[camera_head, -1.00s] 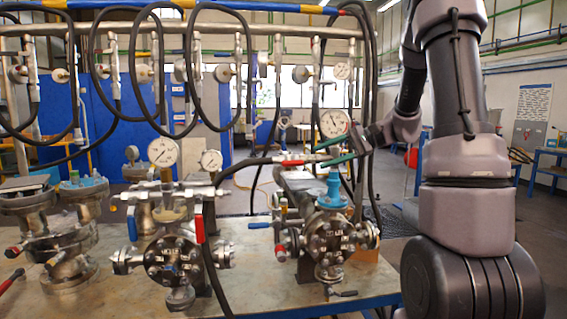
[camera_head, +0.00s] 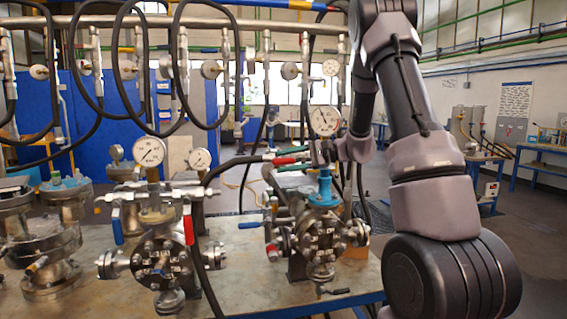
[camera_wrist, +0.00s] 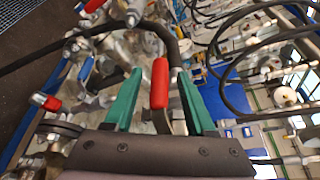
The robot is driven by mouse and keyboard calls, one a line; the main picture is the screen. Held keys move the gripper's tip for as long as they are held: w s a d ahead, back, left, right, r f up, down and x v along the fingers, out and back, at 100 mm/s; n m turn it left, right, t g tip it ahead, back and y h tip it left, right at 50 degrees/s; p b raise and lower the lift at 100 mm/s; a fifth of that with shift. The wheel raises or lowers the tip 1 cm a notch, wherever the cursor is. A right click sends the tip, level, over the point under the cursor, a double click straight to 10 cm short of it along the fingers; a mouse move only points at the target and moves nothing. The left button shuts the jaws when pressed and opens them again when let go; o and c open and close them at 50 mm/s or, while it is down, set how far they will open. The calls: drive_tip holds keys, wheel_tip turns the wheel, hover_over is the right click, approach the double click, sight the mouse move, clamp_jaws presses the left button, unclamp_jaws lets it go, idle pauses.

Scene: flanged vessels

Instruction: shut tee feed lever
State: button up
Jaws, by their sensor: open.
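My gripper (camera_head: 288,157) has two green fingers pointing left, one on either side of this handle. In the wrist view the red handle (camera_wrist: 160,83) stands between the open green fingers (camera_wrist: 158,76), with visible gaps to both. I cannot tell from the frames whether it is the tee feed lever. Another red lever (camera_head: 188,228) and a blue lever (camera_head: 117,225) hang on the left vessel (camera_head: 163,262).
A blue lever (camera_head: 249,225) sticks out left of the middle vessel. A blue-topped fitting (camera_head: 324,188) rises just below my gripper. Pressure gauges (camera_head: 149,151) and black hoses (camera_head: 208,62) stand close by.

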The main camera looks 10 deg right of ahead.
drive_tip(key=shift+w+a+f, duration=0.1)
drive_tip(key=shift+a, duration=0.2)
clamp_jaws()
idle(1.3)
